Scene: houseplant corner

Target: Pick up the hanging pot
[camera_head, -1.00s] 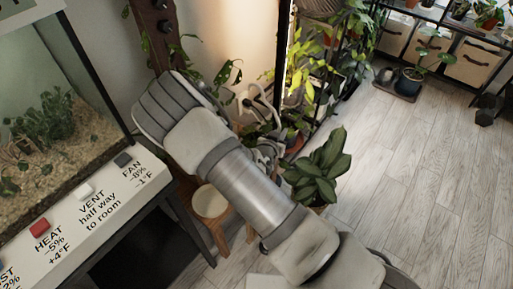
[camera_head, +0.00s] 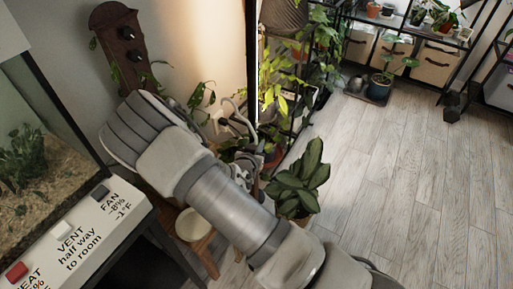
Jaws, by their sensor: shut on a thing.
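No hanging pot can be made out for certain. Green trailing leaves (camera_head: 202,96) show just past the far end of my arm, in front of the wall. More leaves show beside the dark wooden board with knobs (camera_head: 119,28). Whatever bears them is hidden behind my arm. My arm reaches from the bottom right to the upper left, and its thick ridged joint covers the middle left. My gripper cannot be made out; it seems hidden behind the arm.
A glass tank (camera_head: 38,130) on a stand with a labelled panel (camera_head: 92,232) is at the left. A small wooden stool (camera_head: 205,250) stands under my arm. A potted leafy plant (camera_head: 299,180) stands to its right. Shelves with plants and bins (camera_head: 443,63) are at the back. The floor (camera_head: 400,190) at right is clear.

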